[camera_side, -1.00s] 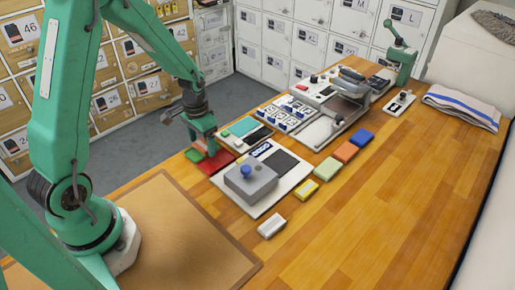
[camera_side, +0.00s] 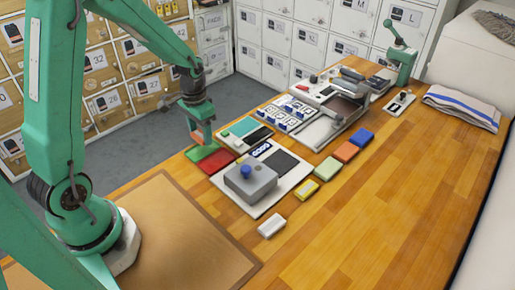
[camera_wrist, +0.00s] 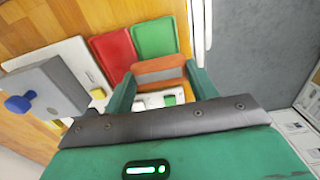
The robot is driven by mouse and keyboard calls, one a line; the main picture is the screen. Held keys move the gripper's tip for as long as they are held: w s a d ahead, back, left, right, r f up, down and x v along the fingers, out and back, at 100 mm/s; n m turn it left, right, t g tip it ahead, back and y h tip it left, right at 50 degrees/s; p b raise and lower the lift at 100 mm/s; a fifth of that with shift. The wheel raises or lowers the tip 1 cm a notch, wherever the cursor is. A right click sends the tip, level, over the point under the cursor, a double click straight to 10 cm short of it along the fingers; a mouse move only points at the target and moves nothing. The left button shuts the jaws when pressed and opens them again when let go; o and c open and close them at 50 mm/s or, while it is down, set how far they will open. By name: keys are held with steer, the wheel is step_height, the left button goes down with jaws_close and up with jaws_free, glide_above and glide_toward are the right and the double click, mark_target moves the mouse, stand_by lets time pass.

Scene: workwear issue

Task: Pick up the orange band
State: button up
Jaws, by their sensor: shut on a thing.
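The orange band (camera_wrist: 158,66) sits between the two green fingers of my gripper (camera_wrist: 160,80) in the wrist view. It spans the gap crosswise, and my gripper is shut on it. In the side view my gripper (camera_side: 202,140) hangs just above the red pad (camera_side: 214,160) and the green pad (camera_side: 199,152), with a little orange showing between its fingers. The band's full shape is partly hidden by the fingers.
A white board (camera_side: 292,180) carrying a grey box with a blue knob (camera_side: 246,170) stands close by. An orange block (camera_side: 346,151) lies in a row with blue, green and yellow ones. Clear wood lies at the front right.

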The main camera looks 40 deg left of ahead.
steer(key=s+d+r, duration=0.3)
steer(key=d+r, duration=0.4)
steer(key=d, duration=0.4)
steer(key=shift+s+d+r, duration=0.1)
steer(key=shift+m, duration=0.3)
steer(key=m, duration=1.7)
steer(key=shift+f, duration=0.2)
